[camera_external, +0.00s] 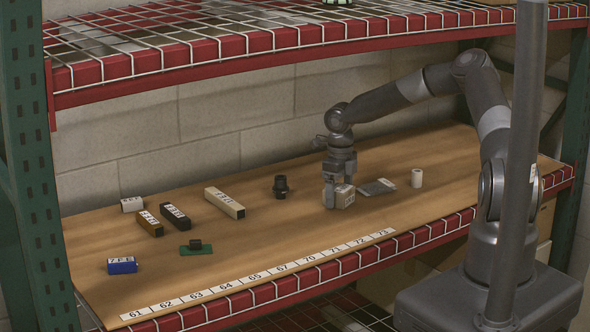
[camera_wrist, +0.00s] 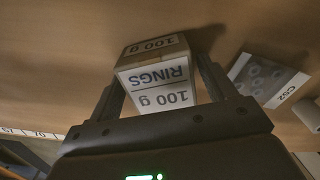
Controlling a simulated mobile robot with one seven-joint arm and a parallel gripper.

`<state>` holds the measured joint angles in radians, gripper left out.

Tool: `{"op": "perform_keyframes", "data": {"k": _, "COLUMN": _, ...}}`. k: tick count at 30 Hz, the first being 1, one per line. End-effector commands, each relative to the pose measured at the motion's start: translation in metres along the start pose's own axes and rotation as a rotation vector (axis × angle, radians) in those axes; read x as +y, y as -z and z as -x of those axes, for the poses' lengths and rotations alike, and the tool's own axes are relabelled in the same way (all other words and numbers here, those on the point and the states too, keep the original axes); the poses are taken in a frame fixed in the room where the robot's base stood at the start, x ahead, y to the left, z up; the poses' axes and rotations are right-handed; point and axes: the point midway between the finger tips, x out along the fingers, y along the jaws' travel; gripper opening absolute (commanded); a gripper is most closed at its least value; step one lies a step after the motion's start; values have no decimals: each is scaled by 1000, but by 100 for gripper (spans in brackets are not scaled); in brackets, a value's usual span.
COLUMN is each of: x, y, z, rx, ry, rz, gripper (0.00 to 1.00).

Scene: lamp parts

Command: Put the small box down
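The small box (camera_external: 345,196), tan with a white label, is in my gripper (camera_external: 338,188) at the middle right of the wooden shelf board. In the wrist view the box (camera_wrist: 158,77) reads "RINGS" and "100 g" and sits between the two fingers of my gripper (camera_wrist: 160,72). The fingers lie along its two sides, shut on it. The box is low over the board; I cannot tell whether its underside touches the wood.
A clear bag of rings (camera_external: 376,187) marked C52 in the wrist view (camera_wrist: 266,78) lies just right of the box. Beyond it stands a white cylinder (camera_external: 416,178). A black part (camera_external: 281,187) and long boxes are to the left. A numbered strip (camera_external: 265,275) runs along the front edge.

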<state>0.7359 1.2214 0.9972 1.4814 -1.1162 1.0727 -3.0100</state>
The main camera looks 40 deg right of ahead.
Motion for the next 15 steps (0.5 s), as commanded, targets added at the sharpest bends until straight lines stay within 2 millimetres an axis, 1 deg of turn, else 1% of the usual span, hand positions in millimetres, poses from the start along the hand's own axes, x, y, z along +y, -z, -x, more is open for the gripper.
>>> {"op": "perform_keyframes", "data": {"k": 9, "x": 0, "y": 0, "z": 2, "rx": 0, "ry": 0, "rz": 0, "gripper": 81}}
{"op": "perform_keyframes", "data": {"k": 11, "x": 0, "y": 0, "z": 6, "rx": -1, "ry": 1, "rz": 0, "gripper": 81}}
{"op": "perform_keyframes", "data": {"k": 15, "x": -1, "y": 0, "z": 28, "rx": -2, "ry": 1, "rz": -1, "gripper": 81}}
